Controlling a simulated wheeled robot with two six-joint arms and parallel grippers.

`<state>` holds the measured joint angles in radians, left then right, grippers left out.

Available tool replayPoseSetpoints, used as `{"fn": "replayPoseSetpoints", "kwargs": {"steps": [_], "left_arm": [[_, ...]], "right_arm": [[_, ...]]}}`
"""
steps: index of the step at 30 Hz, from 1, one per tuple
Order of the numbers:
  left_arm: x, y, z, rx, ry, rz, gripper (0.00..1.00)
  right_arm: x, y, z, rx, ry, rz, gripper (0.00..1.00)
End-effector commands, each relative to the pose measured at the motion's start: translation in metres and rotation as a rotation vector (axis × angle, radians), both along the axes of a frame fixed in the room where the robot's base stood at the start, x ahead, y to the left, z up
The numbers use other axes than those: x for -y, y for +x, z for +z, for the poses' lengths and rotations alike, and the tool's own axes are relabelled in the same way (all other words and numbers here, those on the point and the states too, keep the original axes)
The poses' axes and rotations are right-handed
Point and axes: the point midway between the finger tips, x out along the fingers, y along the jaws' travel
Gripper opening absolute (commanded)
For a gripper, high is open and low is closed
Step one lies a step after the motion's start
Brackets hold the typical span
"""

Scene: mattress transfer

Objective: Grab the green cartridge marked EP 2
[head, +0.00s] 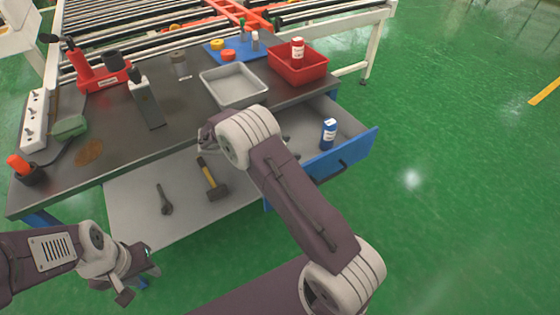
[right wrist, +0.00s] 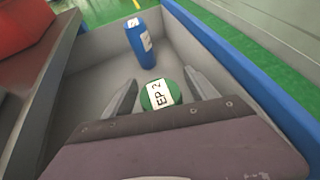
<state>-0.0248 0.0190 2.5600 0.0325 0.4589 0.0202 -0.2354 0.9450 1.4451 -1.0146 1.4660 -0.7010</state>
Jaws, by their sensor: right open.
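The green cartridge (right wrist: 175,94) with a white label reading EP 2 is inside the drawer in the right wrist view. My right gripper (right wrist: 160,90) is open, with one finger on either side of the cartridge; I cannot tell whether they touch it. My left gripper (head: 139,284) is at the lower left, away from the drawer, apparently empty.
The open blue-fronted drawer (head: 350,156) has walls close around my right gripper. A hammer (head: 213,180) and wrench (head: 165,200) lie on the lower shelf.

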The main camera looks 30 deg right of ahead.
Motion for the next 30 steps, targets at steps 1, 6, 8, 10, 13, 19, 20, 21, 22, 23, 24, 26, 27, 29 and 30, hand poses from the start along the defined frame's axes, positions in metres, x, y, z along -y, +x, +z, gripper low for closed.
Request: {"fn": "replayPoseSetpoints", "kwargs": {"steps": [1, 6, 8, 10, 13, 19, 20, 21, 22, 23, 24, 26, 27, 29, 30], "left_arm": [[0.0, 0.0, -0.002, 0.0, 0.0, 0.0, 0.36], [0.0, 0.0, -0.001, 0.0, 0.0, 0.0, 0.36], [0.0, 0.0, -0.001, 0.0, 0.0, 0.0, 0.36], [0.0, 0.0, -0.001, 0.0, 0.0, 0.0, 0.36], [0.0, 0.0, -0.001, 0.0, 0.0, 0.0, 0.36], [0.0, 0.0, -0.001, 0.0, 0.0, 0.0, 0.36], [0.0, 0.0, -0.001, 0.0, 0.0, 0.0, 0.36], [0.0, 0.0, 0.0, 0.0, 0.0, 0.0, 0.36], [0.0, 0.0, 0.0, 0.0, 0.0, 0.0, 0.36], [0.0, 0.0, 0.001, 0.0, 0.0, 0.0, 0.36], [0.0, 0.0, 0.003, 0.0, 0.0, 0.0, 0.36], [0.0, 0.0, 0.009, 0.0, 0.0, 0.0, 0.36], [0.0, 0.0, 0.013, 0.0, 0.0, 0.0, 0.36], [0.0, 0.0, 0.018, 0.0, 0.0, 0.0, 0.36], [0.0, 0.0, 0.021, 0.0, 0.0, 0.0, 0.36]], "right_arm": [[0.003, -0.001, -0.002, 0.0, 0.0, -0.001, 0.67], [0.004, -0.001, -0.001, 0.001, 0.0, 0.0, 0.67], [0.004, -0.001, -0.001, 0.001, 0.0, 0.0, 0.64], [0.004, -0.001, -0.001, 0.001, 0.0, 0.0, 0.45], [0.004, -0.001, -0.001, 0.001, 0.0, 0.0, 0.17], [0.004, 0.0, -0.001, 0.001, 0.0, 0.0, 0.0], [0.004, 0.0, -0.001, 0.001, 0.0, 0.0, 0.0], [0.004, 0.0, -0.001, 0.001, 0.0, 0.0, 0.0], [0.004, 0.0, 0.0, 0.002, 0.0, 0.0, 0.0], [0.004, 0.0, 0.003, 0.002, 0.0, 0.0, 0.0], [0.004, 0.0, 0.008, 0.004, 0.001, 0.0, 0.0], [0.004, 0.0, 0.021, 0.006, 0.0, 0.001, 0.0], [0.004, 0.0, 0.031, 0.006, 0.0, 0.001, 0.0], [0.004, 0.0, 0.047, 0.006, 0.0, -0.001, 0.0], [0.004, 0.0, 0.058, 0.007, 0.0, 0.0, 0.0]]}}
